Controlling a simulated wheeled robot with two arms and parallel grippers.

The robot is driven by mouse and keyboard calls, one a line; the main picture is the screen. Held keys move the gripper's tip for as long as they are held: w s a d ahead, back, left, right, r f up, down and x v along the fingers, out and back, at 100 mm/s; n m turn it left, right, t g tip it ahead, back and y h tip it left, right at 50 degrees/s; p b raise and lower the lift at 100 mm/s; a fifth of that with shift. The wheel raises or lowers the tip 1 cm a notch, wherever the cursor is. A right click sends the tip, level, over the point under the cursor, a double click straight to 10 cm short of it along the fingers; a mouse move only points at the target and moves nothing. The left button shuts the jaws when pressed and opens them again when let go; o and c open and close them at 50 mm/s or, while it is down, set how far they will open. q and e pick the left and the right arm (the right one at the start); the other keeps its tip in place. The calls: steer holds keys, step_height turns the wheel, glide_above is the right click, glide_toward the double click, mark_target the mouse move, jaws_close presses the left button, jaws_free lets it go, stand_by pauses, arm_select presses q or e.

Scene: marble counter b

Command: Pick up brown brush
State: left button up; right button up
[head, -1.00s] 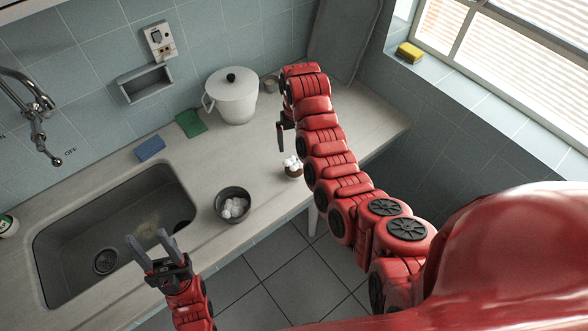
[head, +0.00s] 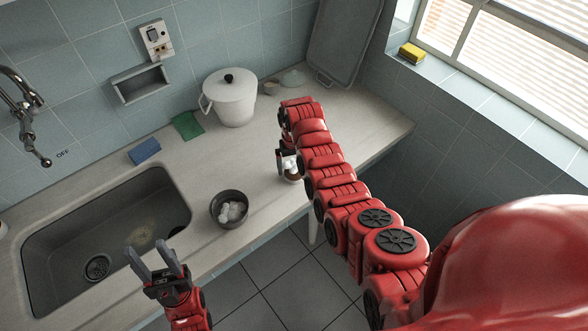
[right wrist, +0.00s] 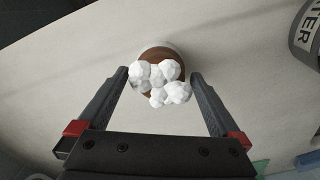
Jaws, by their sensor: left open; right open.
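A small round brown thing topped with white lumps (head: 291,175) stands near the counter's front edge; I cannot tell whether it is the brush. In the right wrist view its brown rim (right wrist: 160,54) shows behind the white lumps. My right gripper (right wrist: 160,78) is open, with one finger on each side of it and gaps between. In the head view the right gripper (head: 285,160) is partly hidden by my arm and is right at the brown thing. My left gripper (head: 152,256) is open and empty, in front of the sink.
A dark bowl of white lumps (head: 229,222) stands left of the brown thing. A white lidded pot (head: 231,103), a green cloth (head: 187,125) and a blue sponge (head: 144,152) are further back. The sink (head: 65,235) is at left. Counter around the brown thing is mostly clear.

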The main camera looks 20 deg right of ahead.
steer(key=shift+f, duration=1.3)
steer(key=c, duration=1.3)
steer(key=shift+r, duration=0.25)
steer(key=shift+c, duration=0.2)
